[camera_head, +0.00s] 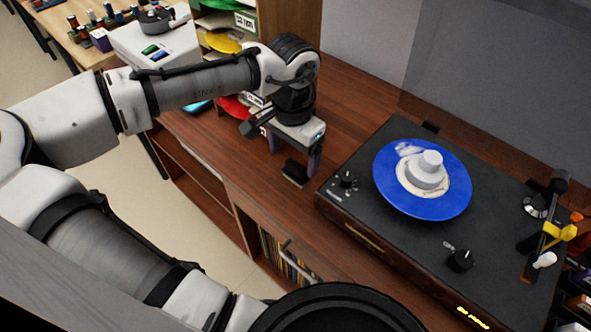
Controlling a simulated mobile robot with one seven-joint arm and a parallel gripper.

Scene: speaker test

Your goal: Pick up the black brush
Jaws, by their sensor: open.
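A small black block (294,174), which looks like the black brush, stands on the wooden cabinet top just left of the turntable. My gripper (293,161) points down above it with its two fingers spread apart. The block lies below and between the fingertips in this view. I cannot tell whether the fingers reach down around it or touch it. Nothing shows held in the jaws.
The black turntable (420,243) with a blue record (447,196) stands close on the right. Red and yellow discs (226,42) and a shelf unit lie behind my arm. A grey panel (480,70) rises behind. Bare wood (345,120) shows behind the gripper.

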